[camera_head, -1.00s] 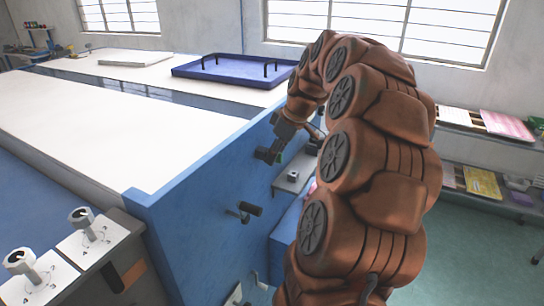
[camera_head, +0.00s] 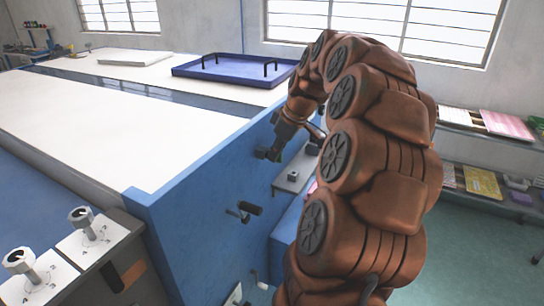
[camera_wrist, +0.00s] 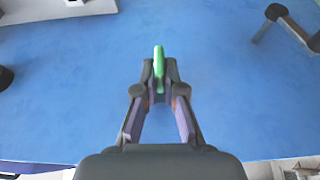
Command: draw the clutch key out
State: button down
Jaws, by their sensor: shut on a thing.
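The green piece between my fingertips, which I take for the clutch key (camera_wrist: 158,62), shows in the wrist view as a narrow upright bar against the blue panel (camera_wrist: 90,90). My gripper (camera_wrist: 158,90) is shut on it, with the two fingers closing on its lower part. In the head view my gripper (camera_head: 270,154) is close to the blue side panel (camera_head: 215,185), near its far end. There the key is hidden by my gripper. I cannot tell whether the key's far end still sits in the panel.
A black-handled lever (camera_head: 249,208) sticks out of the panel nearer the camera. A small grey shelf with a knob (camera_head: 292,178) is just right of my gripper. A blue tray (camera_head: 225,70) lies on the white tabletop (camera_head: 90,125). Two metal knobs (camera_head: 80,216) stand at lower left.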

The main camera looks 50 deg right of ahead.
jog(key=shift+s+d+b, duration=0.3)
jog(key=shift+s+b, duration=0.4)
jog(key=shift+s, duration=0.2)
jog(key=shift+s+d+b, duration=0.25)
jog(key=shift+s+b, duration=0.45)
jog(key=shift+s, duration=0.2)
jog(key=shift+s+d+b, duration=0.3)
jog(key=shift+s+b, duration=0.35)
jog(key=shift+s, duration=0.3)
jog(key=shift+s+d+b, duration=0.25)
jog(key=shift+s+b, duration=0.4)
jog(key=shift+s, duration=0.25)
